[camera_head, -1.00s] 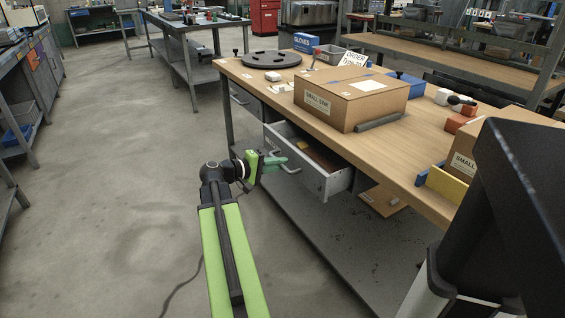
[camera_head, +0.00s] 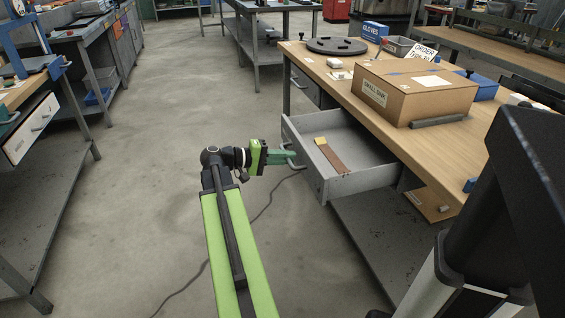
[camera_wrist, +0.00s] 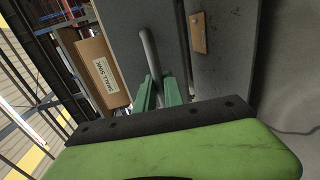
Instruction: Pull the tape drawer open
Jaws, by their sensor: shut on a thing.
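The grey tape drawer (camera_head: 320,189) stands well out from under the wooden workbench in the head view. A brown strip with a yellow end (camera_head: 330,155) lies inside it. My gripper (camera_head: 292,160), with green fingers, is shut on the handle at the drawer's front. In the wrist view the grey bar handle (camera_wrist: 150,52) runs between the two green fingers (camera_wrist: 160,92). The drawer's front panel (camera_wrist: 125,40) is behind it. The label on the drawer front cannot be read.
The workbench top (camera_head: 345,93) carries a cardboard box (camera_head: 412,98), a black disc (camera_head: 337,46) and a blue gloves box (camera_head: 374,31). Another bench (camera_head: 32,120) stands at the left. The concrete floor between is clear, with a dark cable (camera_head: 268,203) across it.

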